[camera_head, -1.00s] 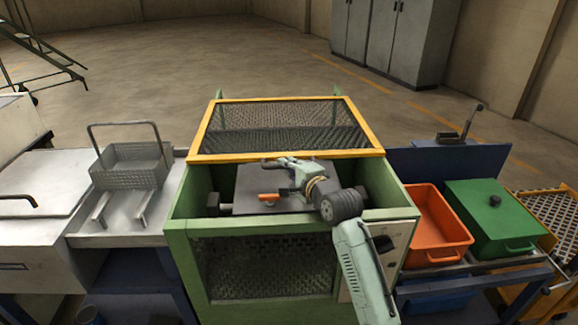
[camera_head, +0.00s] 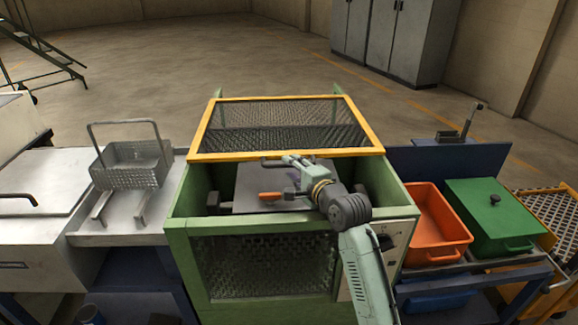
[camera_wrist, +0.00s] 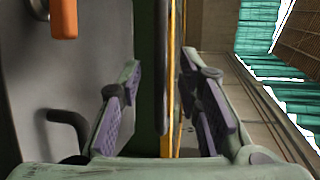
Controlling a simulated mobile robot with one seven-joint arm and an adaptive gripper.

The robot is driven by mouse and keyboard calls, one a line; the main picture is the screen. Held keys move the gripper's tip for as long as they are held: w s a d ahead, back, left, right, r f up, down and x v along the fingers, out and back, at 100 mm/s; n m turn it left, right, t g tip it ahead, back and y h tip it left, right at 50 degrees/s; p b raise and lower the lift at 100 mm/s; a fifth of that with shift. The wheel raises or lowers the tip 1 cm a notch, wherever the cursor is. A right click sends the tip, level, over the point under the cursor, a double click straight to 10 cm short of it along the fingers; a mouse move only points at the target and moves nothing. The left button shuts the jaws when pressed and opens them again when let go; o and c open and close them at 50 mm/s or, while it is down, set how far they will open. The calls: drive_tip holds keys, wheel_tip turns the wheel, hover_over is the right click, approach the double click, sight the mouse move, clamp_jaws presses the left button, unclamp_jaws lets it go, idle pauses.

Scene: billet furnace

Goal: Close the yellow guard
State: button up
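The yellow guard (camera_head: 285,154) is a yellow-framed dark mesh panel. It stands raised over the back of the green machine (camera_head: 200,240), whose top is open in front of it. My gripper (camera_head: 292,161) is at the guard's front edge, near its middle. In the wrist view my gripper (camera_wrist: 165,90) is open, and a thin yellow edge of the guard (camera_wrist: 172,90) passes between its two fingers. The fingers look apart from that edge, with no clear contact. A dark bar handle (camera_head: 270,161) shows just left of the gripper.
Inside the machine is a grey plate (camera_head: 245,185) with an orange handle (camera_head: 269,196). A wire basket (camera_head: 130,172) stands on the left bench. An orange bin (camera_head: 437,225) and a green lidded box (camera_head: 492,213) are on the right.

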drive_tip(key=v, duration=0.9)
drive_tip(key=shift+r, duration=0.1)
